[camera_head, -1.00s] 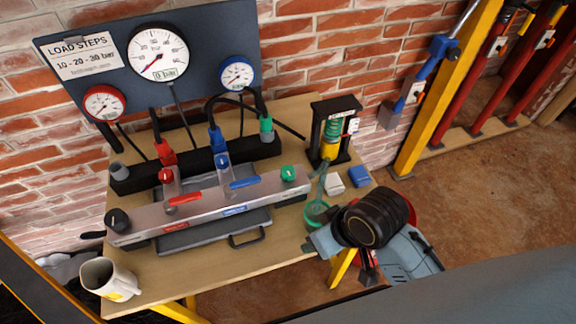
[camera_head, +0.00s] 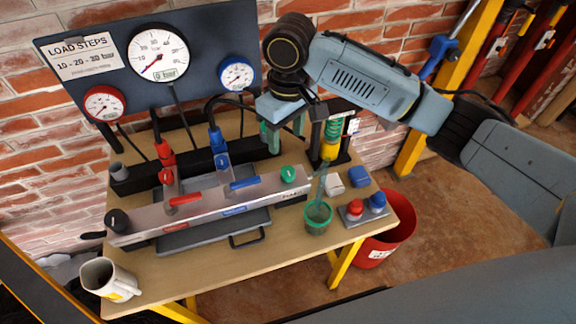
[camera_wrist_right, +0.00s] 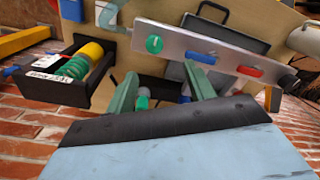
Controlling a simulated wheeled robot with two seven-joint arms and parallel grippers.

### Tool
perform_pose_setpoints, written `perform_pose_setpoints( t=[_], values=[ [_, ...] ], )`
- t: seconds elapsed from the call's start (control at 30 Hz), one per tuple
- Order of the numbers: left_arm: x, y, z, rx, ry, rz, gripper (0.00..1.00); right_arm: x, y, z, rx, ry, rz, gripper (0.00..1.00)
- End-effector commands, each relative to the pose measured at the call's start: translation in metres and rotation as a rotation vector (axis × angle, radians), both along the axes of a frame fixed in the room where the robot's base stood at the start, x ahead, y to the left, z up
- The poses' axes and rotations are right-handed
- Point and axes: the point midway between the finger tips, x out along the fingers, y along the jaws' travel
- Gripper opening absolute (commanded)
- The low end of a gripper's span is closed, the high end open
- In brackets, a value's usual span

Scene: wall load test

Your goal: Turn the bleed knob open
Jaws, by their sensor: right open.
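The metal manifold (camera_head: 210,205) lies along the bench, with a green knob (camera_head: 288,174) at its right end and a black knob (camera_head: 117,220) at its left end. I cannot tell from any label which is the bleed knob. My right gripper (camera_head: 284,131) is open above and behind the green knob, apart from it, fingers pointing down. In the right wrist view the gripper (camera_wrist_right: 160,77) is empty, and the green knob (camera_wrist_right: 154,44) lies beyond its fingertips. The green hose fitting is mostly hidden by the gripper in the head view. My left gripper is not in view.
A red lever (camera_head: 185,199) and a blue lever (camera_head: 244,183) lie on the manifold. A spring device (camera_head: 331,140) stands right of my gripper. The gauge board (camera_head: 205,60) stands behind. A green cup (camera_head: 318,216) and a white mug (camera_head: 108,281) are on the bench.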

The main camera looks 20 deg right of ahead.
Motion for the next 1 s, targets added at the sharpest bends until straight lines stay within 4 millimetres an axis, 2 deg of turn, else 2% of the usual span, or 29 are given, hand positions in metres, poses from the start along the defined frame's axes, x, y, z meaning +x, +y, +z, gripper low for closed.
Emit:
perform_pose_setpoints(
  t=[0.13, 0.27, 0.7, 0.83, 1.0],
  values=[
    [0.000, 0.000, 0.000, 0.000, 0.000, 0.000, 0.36, 0.007, -0.008, 0.008, -0.022, 0.007, -0.023, 0.54],
    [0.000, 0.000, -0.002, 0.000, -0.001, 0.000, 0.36, 0.007, -0.008, -0.003, -0.024, 0.011, -0.025, 0.54],
    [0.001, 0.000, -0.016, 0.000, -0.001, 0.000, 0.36, 0.006, -0.007, -0.092, -0.024, 0.009, -0.023, 0.54],
    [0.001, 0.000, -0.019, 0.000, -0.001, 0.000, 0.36, 0.005, -0.006, -0.110, -0.023, 0.009, -0.023, 0.54],
    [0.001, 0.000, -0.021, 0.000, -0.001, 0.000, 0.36, 0.006, -0.006, -0.121, -0.023, 0.007, -0.022, 0.54]
  ],
)
